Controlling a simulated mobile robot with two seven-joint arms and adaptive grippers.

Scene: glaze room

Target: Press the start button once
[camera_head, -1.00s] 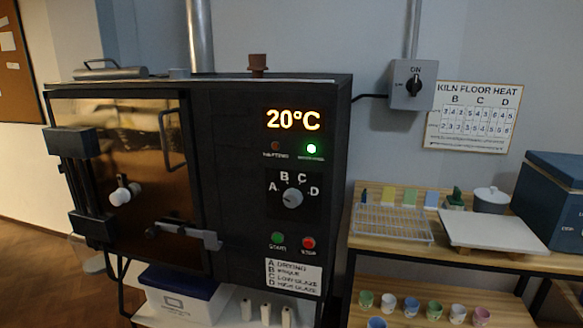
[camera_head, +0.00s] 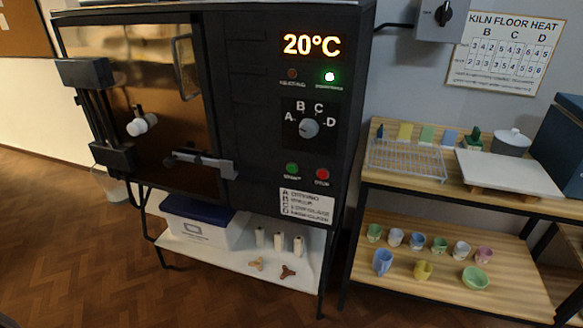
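The green start button (camera_head: 292,169) is on the lower part of the kiln's black control panel (camera_head: 265,130). The red stop button (camera_head: 322,174) is just right of it. Above them is the grey program dial (camera_head: 309,128) with letters A to D; I cannot tell for sure which letter it points at. The display (camera_head: 312,44) reads 20°C. The green lamp (camera_head: 330,77) under it is lit and the lamp to its left (camera_head: 292,73) is dark. Neither of my grippers is in view.
The kiln door (camera_head: 150,100) with its latch (camera_head: 202,162) is at the left and looks shut. A wooden shelf unit (camera_head: 450,267) with cups and a wire rack (camera_head: 405,159) stands at the right. A wall switch box (camera_head: 440,18) is above. Floor in front is clear.

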